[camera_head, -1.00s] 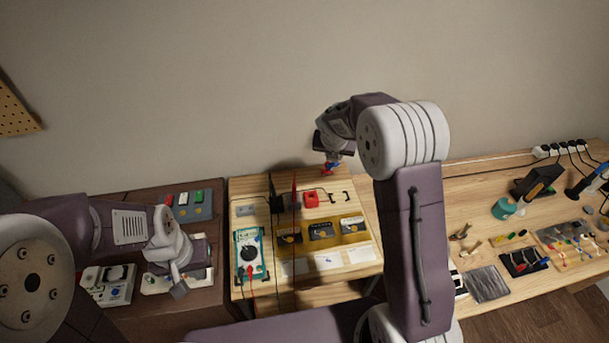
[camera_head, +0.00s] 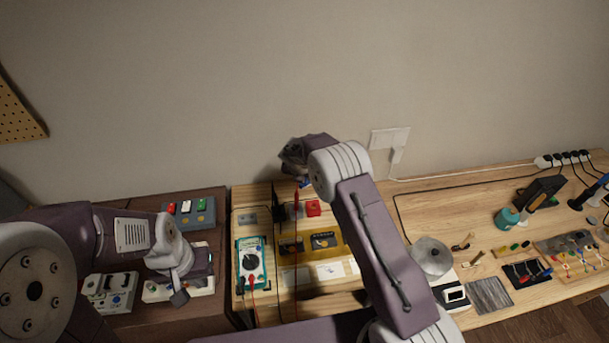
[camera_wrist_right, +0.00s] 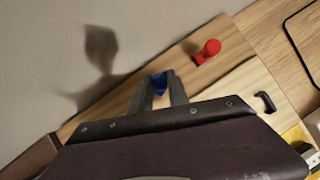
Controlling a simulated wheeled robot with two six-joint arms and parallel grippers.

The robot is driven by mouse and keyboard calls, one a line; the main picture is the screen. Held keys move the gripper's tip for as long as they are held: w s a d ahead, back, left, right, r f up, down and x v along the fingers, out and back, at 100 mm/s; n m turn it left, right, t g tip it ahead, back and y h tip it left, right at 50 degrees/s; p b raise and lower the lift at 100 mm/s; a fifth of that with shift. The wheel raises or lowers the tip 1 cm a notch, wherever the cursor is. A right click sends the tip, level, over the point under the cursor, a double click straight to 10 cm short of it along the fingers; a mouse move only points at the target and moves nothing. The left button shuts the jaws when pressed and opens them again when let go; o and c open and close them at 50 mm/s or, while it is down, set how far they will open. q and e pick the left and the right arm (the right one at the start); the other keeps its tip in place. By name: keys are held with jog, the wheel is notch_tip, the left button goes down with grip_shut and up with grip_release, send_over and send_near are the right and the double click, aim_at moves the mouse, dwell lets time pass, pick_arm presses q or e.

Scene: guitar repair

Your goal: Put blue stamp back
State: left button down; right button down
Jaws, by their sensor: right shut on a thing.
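The blue stamp (camera_wrist_right: 160,82) is between the fingers of my right gripper (camera_wrist_right: 159,90) in the right wrist view. The fingers are shut on it and hide its sides. In the head view a small bit of blue (camera_head: 305,184) shows below my right gripper (camera_head: 300,178), over the back of the light wooden bench. A red stamp (camera_wrist_right: 207,51) stands on the wood to the right of the held stamp; it also shows in the head view (camera_head: 313,208). My left gripper (camera_head: 180,296) is low over the dark bench at left, and its fingers are unclear.
A teal multimeter (camera_head: 251,263) lies at the left of the light bench. A yellow tray (camera_head: 328,243) with black items is in front of the red stamp. A grey block with coloured switches (camera_head: 188,209) is on the dark bench. A black handle (camera_wrist_right: 265,101) is nearby.

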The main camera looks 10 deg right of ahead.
jog(key=c, duration=1.3)
grip_release()
jog(key=shift+r, duration=0.15)
jog(key=v, duration=1.2)
jog(key=shift+s+d, duration=0.1)
